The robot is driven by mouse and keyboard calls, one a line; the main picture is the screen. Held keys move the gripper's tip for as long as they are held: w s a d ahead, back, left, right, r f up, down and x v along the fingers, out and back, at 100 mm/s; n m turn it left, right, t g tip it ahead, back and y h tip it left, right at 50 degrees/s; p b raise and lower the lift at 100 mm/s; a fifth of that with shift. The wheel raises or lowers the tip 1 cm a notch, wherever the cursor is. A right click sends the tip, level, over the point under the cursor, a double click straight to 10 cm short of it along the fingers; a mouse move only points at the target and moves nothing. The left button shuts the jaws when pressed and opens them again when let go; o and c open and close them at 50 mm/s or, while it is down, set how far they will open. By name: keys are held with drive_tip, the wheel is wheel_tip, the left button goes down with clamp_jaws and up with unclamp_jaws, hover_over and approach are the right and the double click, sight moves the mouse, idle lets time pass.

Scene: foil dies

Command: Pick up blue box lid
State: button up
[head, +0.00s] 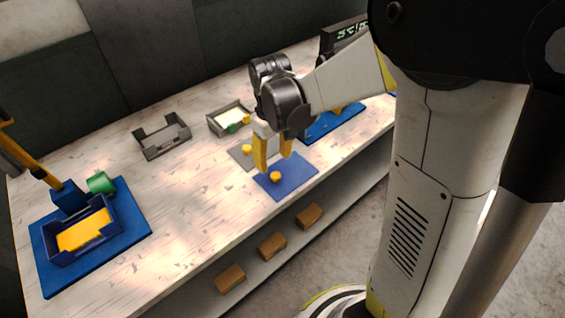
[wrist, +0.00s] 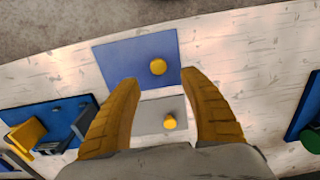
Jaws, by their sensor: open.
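The blue box lid (head: 295,176) is a flat blue panel with a round yellow knob (head: 275,177). It lies flat on the worktop near the front edge. In the wrist view the blue lid (wrist: 135,57) is beyond my fingertips, with its yellow knob (wrist: 158,67) right of its middle. My gripper (head: 273,160) is open and empty, its yellow fingers pointing down over the area just behind the blue lid's knob. In the wrist view my gripper (wrist: 165,82) has its fingers apart on either side of a grey lid. I see nothing between the fingertips.
The grey lid (wrist: 148,117) with a yellow knob lies behind the blue one. Two grey trays (head: 163,137) (head: 226,119) stand further back. A blue press station (head: 135,218) is at left, another blue station (head: 330,126) at right. Wooden blocks (head: 271,246) lie on the lower shelf.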

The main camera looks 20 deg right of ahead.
sight(276, 175)
wheel_tip(276, 175, down, 8)
drive_tip(key=b, duration=0.3)
drive_tip(key=shift+s+d+r, duration=0.15)
drive_tip(key=shift+r, duration=0.2)
clamp_jaws()
